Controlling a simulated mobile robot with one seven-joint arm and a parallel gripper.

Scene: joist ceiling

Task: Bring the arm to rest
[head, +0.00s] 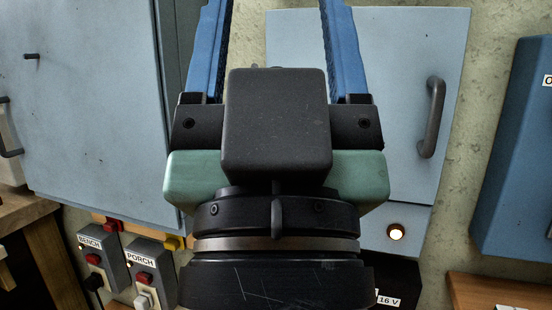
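My gripper (277,35) fills the middle of the head view, seen from behind with its fingers pointing up the picture. Its two blue fingers stand wide apart, one on each side of a dark grey block on the gripper body. The visible gap between them is empty. The fingertips run past the top edge and are hidden. My gripper covers part of a pale blue cabinet (405,60); I cannot tell how far apart they are.
A blue-grey door panel (95,110) is at left. The cabinet has a dark handle (432,117) and a lit lamp (396,232) below. BENCH (97,257) and PORCH (146,278) switch boxes are lower left. A blue box (518,160) is at right, above a wooden surface (495,290).

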